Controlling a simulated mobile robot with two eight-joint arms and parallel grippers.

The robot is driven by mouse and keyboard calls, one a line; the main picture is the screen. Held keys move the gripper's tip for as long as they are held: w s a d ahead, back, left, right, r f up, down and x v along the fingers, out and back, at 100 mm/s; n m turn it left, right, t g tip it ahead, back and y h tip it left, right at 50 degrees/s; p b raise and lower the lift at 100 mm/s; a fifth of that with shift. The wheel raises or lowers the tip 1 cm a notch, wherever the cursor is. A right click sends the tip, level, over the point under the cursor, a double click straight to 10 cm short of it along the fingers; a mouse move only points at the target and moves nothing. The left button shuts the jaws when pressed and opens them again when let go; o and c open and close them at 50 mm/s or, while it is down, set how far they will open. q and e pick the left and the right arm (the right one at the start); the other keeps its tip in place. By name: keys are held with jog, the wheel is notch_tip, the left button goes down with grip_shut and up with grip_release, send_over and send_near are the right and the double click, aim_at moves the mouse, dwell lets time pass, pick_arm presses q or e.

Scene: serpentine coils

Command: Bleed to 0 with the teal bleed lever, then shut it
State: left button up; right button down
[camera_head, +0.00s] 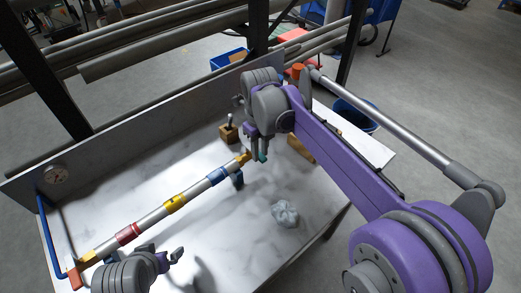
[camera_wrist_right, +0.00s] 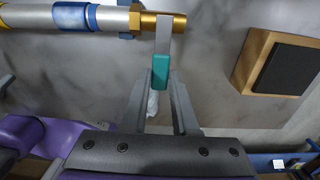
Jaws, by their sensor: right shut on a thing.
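The teal bleed lever (camera_wrist_right: 160,72) hangs on a metal arm from the brass fitting (camera_wrist_right: 150,22) at the pipe's end. My right gripper (camera_wrist_right: 158,88) is shut on its teal grip, one finger on each side. In the head view the right gripper (camera_head: 261,155) is at the far end of the pipe (camera_head: 150,217), with a bit of teal showing. The round gauge (camera_head: 56,175) is on the panel at the left; its reading is too small to tell. My left gripper (camera_head: 171,257) is near the pipe's front end, apart from it; its jaw gap is unclear.
The pipe has red, yellow and blue bands and lies across the white table (camera_head: 240,225). A crumpled grey cloth (camera_head: 285,213) lies at right. A wooden block with a small stick (camera_head: 229,132) stands behind the pipe. A blue tube (camera_head: 48,235) runs below the gauge.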

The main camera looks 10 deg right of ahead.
aim_at(260, 156)
jog(key=c, duration=0.7)
grip_release()
jog(key=shift+r, duration=0.1)
notch_tip(260, 156, up, 11)
jog(key=shift+f+p, duration=0.2)
jog(key=shift+p, duration=0.15)
